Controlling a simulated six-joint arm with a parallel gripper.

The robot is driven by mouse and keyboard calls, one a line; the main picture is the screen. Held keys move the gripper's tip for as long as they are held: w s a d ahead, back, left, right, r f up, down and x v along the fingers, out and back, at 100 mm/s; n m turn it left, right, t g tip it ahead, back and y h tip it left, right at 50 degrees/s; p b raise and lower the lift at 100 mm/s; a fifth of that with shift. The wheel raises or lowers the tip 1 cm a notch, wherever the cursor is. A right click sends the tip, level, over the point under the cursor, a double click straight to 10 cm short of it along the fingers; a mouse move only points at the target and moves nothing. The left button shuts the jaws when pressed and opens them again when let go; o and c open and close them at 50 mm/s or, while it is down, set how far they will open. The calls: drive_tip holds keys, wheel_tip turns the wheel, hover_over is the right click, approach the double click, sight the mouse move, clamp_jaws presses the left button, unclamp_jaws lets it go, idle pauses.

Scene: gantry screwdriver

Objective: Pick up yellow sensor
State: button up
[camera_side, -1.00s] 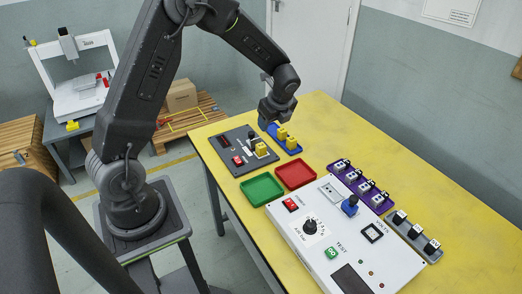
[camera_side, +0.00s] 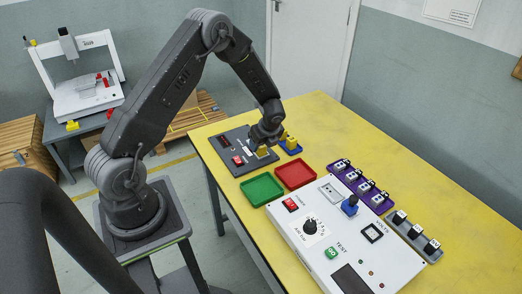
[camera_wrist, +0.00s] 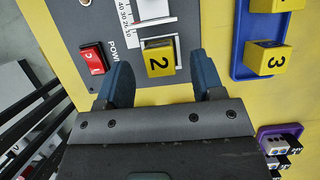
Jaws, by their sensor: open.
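A yellow sensor marked 2 (camera_wrist: 159,59) sits on the dark grey control panel (camera_side: 229,149); it also shows below my gripper in the side view (camera_side: 262,152). Another yellow sensor marked 3 (camera_wrist: 268,59) is in the blue tray (camera_wrist: 240,42), to the right of the panel in the wrist view. My gripper (camera_wrist: 162,63) is open and empty. Its two dark blue fingers lie left and right of sensor 2 in the wrist view, with gaps on both sides. In the side view my gripper (camera_side: 262,142) is low over the panel and hides part of it.
A red switch (camera_wrist: 95,62) is left of sensor 2 on the panel. A green tray (camera_side: 262,189) and a red tray (camera_side: 295,175) lie in front of the panel. A white test box (camera_side: 345,240) stands nearer. The back right of the yellow table is clear.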

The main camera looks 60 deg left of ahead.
drive_tip(key=shift+x, duration=1.25)
drive_tip(key=c, duration=1.1)
drive_tip(key=shift+r, duration=0.2)
